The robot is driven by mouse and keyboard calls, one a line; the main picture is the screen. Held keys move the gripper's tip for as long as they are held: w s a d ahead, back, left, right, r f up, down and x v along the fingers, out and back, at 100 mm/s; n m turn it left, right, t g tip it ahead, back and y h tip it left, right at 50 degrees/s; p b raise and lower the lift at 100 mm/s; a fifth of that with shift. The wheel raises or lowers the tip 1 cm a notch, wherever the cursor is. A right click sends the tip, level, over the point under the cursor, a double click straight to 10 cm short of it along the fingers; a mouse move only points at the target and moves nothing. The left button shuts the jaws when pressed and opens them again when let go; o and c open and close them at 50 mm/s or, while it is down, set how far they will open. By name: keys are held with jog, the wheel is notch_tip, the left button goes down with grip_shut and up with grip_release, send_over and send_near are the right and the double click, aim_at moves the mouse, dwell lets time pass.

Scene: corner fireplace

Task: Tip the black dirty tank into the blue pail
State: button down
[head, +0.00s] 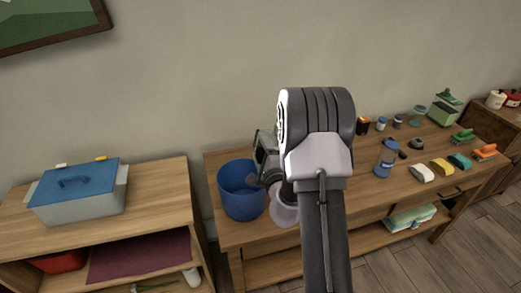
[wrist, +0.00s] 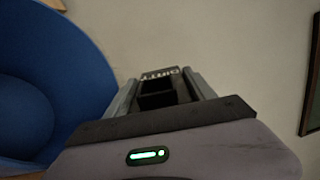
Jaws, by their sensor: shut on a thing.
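The blue pail (head: 236,205) stands upright at the left end of the long wooden table. Its curved wall fills the left of the wrist view (wrist: 75,60). In the wrist view the black tank (wrist: 158,98), with white "DIRTY" lettering, sits between the fingers of my gripper (wrist: 160,82), which is shut on it. The lettering appears upside down. In the head view my gripper (head: 264,158) is by the pail's right rim, mostly behind my arm. The tank's opening and any liquid are hidden.
A pale bucket (head: 284,212) stands right beside the blue pail, partly behind my arm. Bottles, sponges and brushes crowd the table's (head: 235,238) right half, including a blue-capped jar (head: 387,158). A blue-lidded box (head: 78,192) sits on the left shelf unit (head: 155,195).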

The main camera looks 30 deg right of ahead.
jog(key=shift+f+b, duration=0.15)
jog(key=shift+b, duration=0.2)
jog(key=shift+f+n, duration=0.15)
jog(key=shift+n, duration=0.25)
jog(key=shift+f+b, duration=0.1)
jog(key=shift+b, duration=0.4)
jog(key=shift+f+n+b, duration=0.15)
jog(key=shift+n+b, duration=0.2)
jog(key=shift+n, duration=0.05)
jog(key=shift+f, duration=0.1)
